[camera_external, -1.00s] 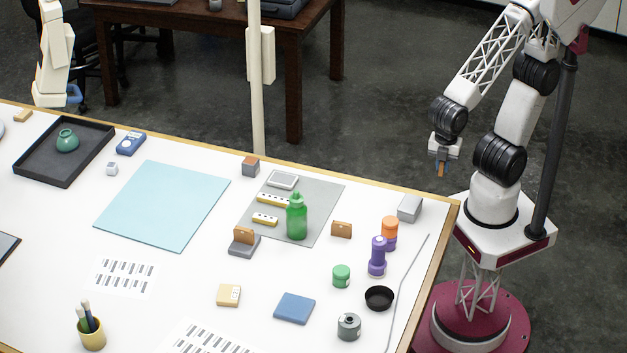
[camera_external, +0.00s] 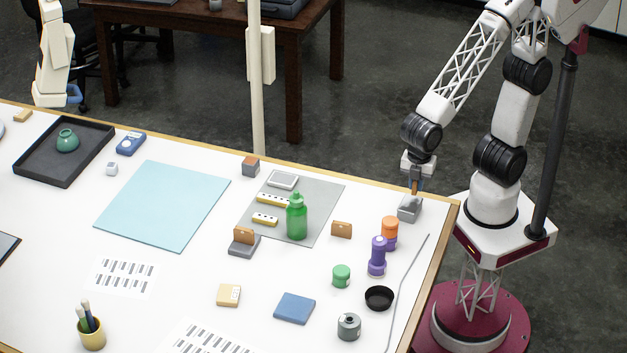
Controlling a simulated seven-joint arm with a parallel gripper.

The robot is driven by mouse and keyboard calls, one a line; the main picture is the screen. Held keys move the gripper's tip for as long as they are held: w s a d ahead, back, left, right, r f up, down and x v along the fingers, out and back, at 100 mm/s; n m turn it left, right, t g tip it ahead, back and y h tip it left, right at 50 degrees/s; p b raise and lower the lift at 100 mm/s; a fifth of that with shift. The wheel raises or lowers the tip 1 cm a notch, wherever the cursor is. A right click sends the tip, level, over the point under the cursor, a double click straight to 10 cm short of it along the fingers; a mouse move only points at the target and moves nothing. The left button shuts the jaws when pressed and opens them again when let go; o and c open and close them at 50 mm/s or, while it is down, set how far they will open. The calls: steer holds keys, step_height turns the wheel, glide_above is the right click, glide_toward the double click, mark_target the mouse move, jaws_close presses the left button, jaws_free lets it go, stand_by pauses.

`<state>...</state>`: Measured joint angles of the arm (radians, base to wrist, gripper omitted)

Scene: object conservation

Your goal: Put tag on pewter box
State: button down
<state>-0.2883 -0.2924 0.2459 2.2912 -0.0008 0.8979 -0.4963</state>
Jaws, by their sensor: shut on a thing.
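The pewter box (camera_external: 409,211), a small grey block, sits at the right corner of the table near my base. My gripper (camera_external: 415,190) is shut on a small brown tag (camera_external: 415,186), pointing down directly over the box. The tag is partly hidden by the fingers. Its lower end is at or just above the box top; I cannot tell whether they touch. Another brown tag (camera_external: 341,229) stands loose on the table, left of the box. Another brown tag (camera_external: 244,235) stands upright on a grey base (camera_external: 243,248).
A green bottle (camera_external: 296,217) stands on a grey mat (camera_external: 323,205). A black bowl (camera_external: 379,298) and a thin rod (camera_external: 407,292) lie nearer the front.

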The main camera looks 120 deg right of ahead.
mark_target(410, 203)
steer(key=shift+w+a+f, duration=0.1)
steer(key=shift+w+a, duration=0.15)
steer(key=shift+w, duration=0.7)
steer(key=shift+f, duration=0.1)
steer(key=shift+f, duration=1.65)
steer(key=shift+f, duration=0.15)
steer(key=c, duration=1.1)
jaws_free()
step_height(410, 203, up, 12)
steer(key=shift+r, duration=0.15)
steer(key=shift+d, duration=0.1)
